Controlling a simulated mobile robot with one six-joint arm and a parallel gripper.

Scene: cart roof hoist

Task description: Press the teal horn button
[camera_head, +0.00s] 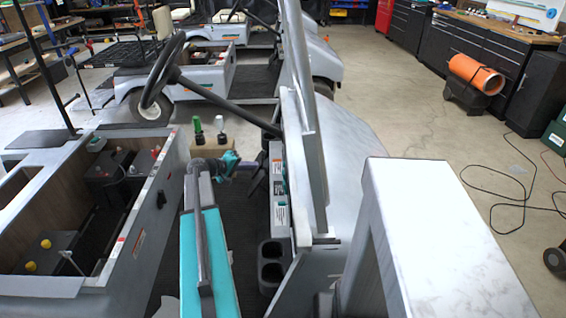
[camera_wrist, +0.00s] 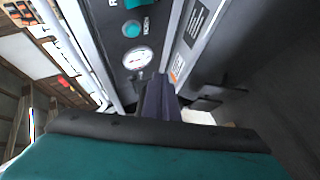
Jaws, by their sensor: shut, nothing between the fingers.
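The round teal button (camera_wrist: 132,28) sits on a dark dash plate in the wrist view, with a small white label beside it that seems to read HORN. A white round gauge (camera_wrist: 138,58) is just below it. My gripper (camera_wrist: 161,82) is shut and empty. Its dark fingers point at the plate, below and right of the gauge in the picture, apart from the button. Whether the tips touch the plate is unclear. In the head view my gripper (camera_head: 254,169) is beside the dash panel (camera_head: 279,215); the button cannot be made out there.
Another teal part (camera_wrist: 137,3) is cut off at the top of the wrist view. The steering wheel (camera_head: 162,70) and its column rise beyond my gripper. An open battery bay (camera_head: 150,190) lies left, cup holders (camera_head: 271,262) below the dash.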

